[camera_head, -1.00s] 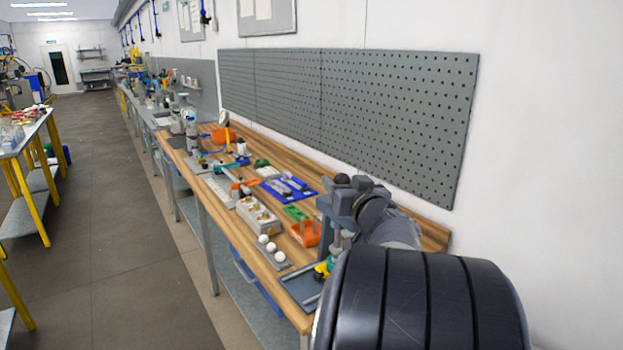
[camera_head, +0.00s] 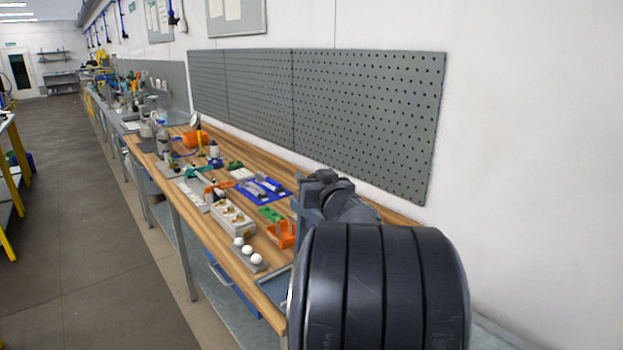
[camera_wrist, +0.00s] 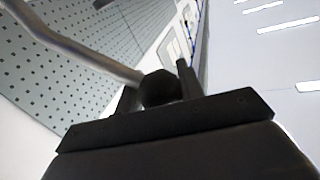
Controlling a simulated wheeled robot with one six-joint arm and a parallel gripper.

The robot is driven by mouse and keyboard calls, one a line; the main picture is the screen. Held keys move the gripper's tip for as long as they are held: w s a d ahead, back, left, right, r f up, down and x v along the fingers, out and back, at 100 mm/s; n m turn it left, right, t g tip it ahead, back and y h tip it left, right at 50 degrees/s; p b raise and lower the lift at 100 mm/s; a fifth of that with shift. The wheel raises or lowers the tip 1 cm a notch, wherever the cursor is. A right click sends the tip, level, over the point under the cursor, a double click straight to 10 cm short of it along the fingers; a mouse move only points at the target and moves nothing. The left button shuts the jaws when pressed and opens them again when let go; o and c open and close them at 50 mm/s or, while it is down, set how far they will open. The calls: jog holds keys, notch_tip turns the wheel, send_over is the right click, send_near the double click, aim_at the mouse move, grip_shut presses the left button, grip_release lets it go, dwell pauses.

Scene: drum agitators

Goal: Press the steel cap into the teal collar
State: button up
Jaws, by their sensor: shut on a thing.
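My gripper (camera_wrist: 157,88) is shut on a dark round knob (camera_wrist: 160,86) in the wrist view, one finger on each side of it. A bare metal lever rod (camera_wrist: 75,48) runs from the knob to the upper left. In the head view my gripper (camera_head: 322,182) is at the near right of the bench, above a grey upright frame (camera_head: 299,216) that is mostly covered. I cannot see the steel cap or the teal collar now. My own large dark arm part covers that spot.
An orange holder (camera_head: 282,234), a green plate (camera_head: 272,214) and a rack with white balls (camera_head: 258,264) lie left of the frame. A grey tray (camera_head: 274,288) sits at the bench's front edge. A pegboard (camera_head: 370,120) hangs on the wall behind. The floor aisle at left is clear.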

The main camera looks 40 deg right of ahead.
grip_shut()
jog(key=shift+f, duration=0.1)
jog(key=a+f+n+b, duration=0.1)
jog(key=b, duration=0.2)
jog(key=shift+a+f, duration=0.3)
jog(key=a+f+n+t+b, duration=0.1)
jog(key=a+f+n+b, duration=0.2)
jog(key=f+b, duration=0.4)
jog(key=a+f+n+t+y+b, duration=0.1)
jog(key=a+f+n+b, duration=0.3)
jog(key=b, duration=1.1)
jog(key=shift+w+a+f+n+t+b, duration=0.15)
jog(key=shift+w+f+n+t+b, duration=0.2)
jog(key=shift+f+n, duration=0.95)
jog(key=shift+s+f, duration=0.1)
jog(key=shift+f, duration=0.1)
jog(key=o, duration=0.7)
grip_release()
